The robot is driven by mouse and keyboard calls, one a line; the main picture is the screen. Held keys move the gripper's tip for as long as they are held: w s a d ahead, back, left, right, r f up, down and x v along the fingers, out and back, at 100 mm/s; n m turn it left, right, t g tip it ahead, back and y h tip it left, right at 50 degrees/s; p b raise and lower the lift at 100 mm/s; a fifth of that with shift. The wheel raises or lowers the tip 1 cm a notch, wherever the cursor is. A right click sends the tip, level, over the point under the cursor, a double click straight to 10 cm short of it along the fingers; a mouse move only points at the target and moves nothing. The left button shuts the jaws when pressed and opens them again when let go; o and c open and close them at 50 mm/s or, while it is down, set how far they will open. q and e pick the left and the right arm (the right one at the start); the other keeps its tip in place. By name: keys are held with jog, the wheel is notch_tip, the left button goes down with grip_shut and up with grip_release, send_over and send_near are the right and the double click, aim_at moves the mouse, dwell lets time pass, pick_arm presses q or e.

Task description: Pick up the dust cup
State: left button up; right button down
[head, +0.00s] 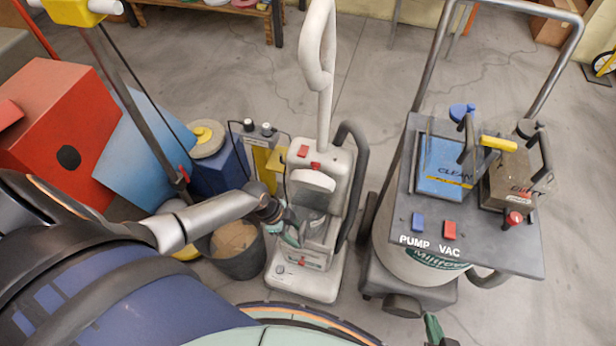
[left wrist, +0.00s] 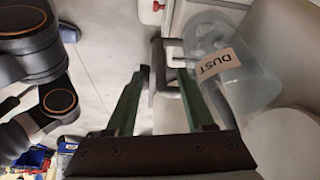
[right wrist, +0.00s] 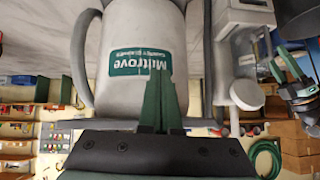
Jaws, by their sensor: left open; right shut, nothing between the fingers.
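The dust cup (left wrist: 237,72) is clear, carries a "DUST" label and sits in the front of the white upright vacuum (head: 310,255). In the head view the cup (head: 314,222) is partly hidden by my left gripper (head: 291,234). In the left wrist view my left gripper (left wrist: 164,74) is open, its fingertips at the cup's grey handle (left wrist: 158,62). The handle's upright bar appears to lie between the fingers; contact cannot be told. My right gripper (right wrist: 163,92) is shut and empty, in front of the white "Miltrove" drum (right wrist: 140,50); it also shows at the head view's bottom edge (head: 433,326).
A dark bin (head: 238,262) with brown contents stands left of the vacuum. A wheeled machine with a grey panel (head: 400,215), marked pump and vac, stands to the right. A black hose (head: 355,180) runs along the vacuum's right side. Floor behind the vacuum is open.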

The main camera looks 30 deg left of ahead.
pick_arm(q)
jog(key=b+x, duration=0.4)
jog(key=x, duration=0.2)
jog(key=shift+b, duration=0.35)
jog(key=shift+w+d+f+b, duration=0.2)
jog(key=shift+f+b, duration=0.1)
jog(key=shift+f, duration=0.1)
pick_arm(e)
jog(key=f, duration=0.1)
jog(key=w+a+f, duration=0.1)
jog(key=f, duration=0.1)
jog(key=shift+w+a, duration=0.15)
jog(key=shift+w, duration=0.1)
pick_arm(q)
jog(key=c, duration=0.3)
grip_shut()
pick_arm(e)
jog(key=shift+s+f, duration=0.2)
jog(key=shift+s, duration=0.15)
jog(key=shift+w, duration=0.1)
